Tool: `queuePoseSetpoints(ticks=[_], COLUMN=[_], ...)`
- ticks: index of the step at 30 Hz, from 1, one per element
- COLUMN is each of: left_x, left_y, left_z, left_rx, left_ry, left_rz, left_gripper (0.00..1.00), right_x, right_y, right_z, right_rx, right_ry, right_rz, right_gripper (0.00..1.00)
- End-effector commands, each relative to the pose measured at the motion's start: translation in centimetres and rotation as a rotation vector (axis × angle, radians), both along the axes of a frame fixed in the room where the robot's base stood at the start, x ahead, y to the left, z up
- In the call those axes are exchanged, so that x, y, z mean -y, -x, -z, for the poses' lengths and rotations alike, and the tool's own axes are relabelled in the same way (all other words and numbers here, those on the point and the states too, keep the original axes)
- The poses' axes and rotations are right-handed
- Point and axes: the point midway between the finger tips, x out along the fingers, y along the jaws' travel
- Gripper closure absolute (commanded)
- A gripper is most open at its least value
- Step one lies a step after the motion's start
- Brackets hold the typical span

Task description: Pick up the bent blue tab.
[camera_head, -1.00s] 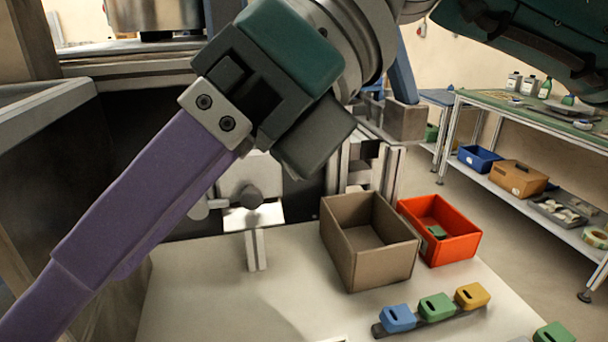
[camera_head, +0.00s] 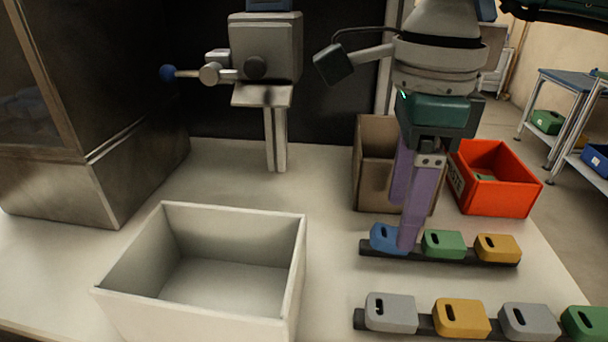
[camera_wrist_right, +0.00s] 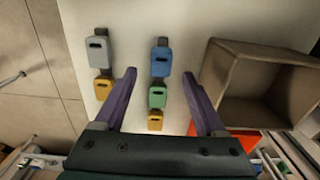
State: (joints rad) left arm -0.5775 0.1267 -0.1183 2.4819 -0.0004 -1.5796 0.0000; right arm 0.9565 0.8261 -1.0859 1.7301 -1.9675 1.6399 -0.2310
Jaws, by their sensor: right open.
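The blue tab (camera_head: 384,239) stands at the left end of the back dark rail. A finger partly covers it in the head view, and I cannot make out its bend clearly. It also shows in the right wrist view (camera_wrist_right: 161,62), just beyond and between the fingertips. My right gripper (camera_head: 403,225) has long purple fingers pointing down at this rail. It is open, with a clear gap between its fingers in the wrist view (camera_wrist_right: 159,74), and holds nothing. My left gripper is in neither view.
A green tab (camera_head: 444,244) and a yellow tab (camera_head: 497,248) share the back rail. A front rail (camera_head: 424,323) carries grey, yellow and green tabs. A brown box (camera_head: 370,165) and a red bin (camera_head: 510,190) stand behind. A white tray (camera_head: 285,309) is at the front left.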

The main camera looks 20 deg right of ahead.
Motion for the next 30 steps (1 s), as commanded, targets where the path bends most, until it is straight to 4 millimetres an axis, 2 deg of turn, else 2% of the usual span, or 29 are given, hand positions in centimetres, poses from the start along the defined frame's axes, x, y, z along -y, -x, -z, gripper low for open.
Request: queuePoseSetpoints(ticks=[3,6,14,30], left_x=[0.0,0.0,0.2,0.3], left_y=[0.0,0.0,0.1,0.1], left_z=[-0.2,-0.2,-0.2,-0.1], left_rx=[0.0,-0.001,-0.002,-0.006], left_ry=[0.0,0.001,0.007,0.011], left_rz=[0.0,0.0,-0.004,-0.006], left_gripper=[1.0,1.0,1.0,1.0], right_x=[-0.2,-0.2,-0.2,-0.2], right_y=[-0.2,-0.3,-0.3,-0.3], right_z=[2.0,2.9,3.2,3.2], right_rx=[-0.004,-0.002,0.001,0.001], right_ry=[-0.001,-0.001,-0.001,-0.001], right_rz=[0.001,0.0,0.0,0.0], right_gripper=[0.28,0.28,0.28,0.88])
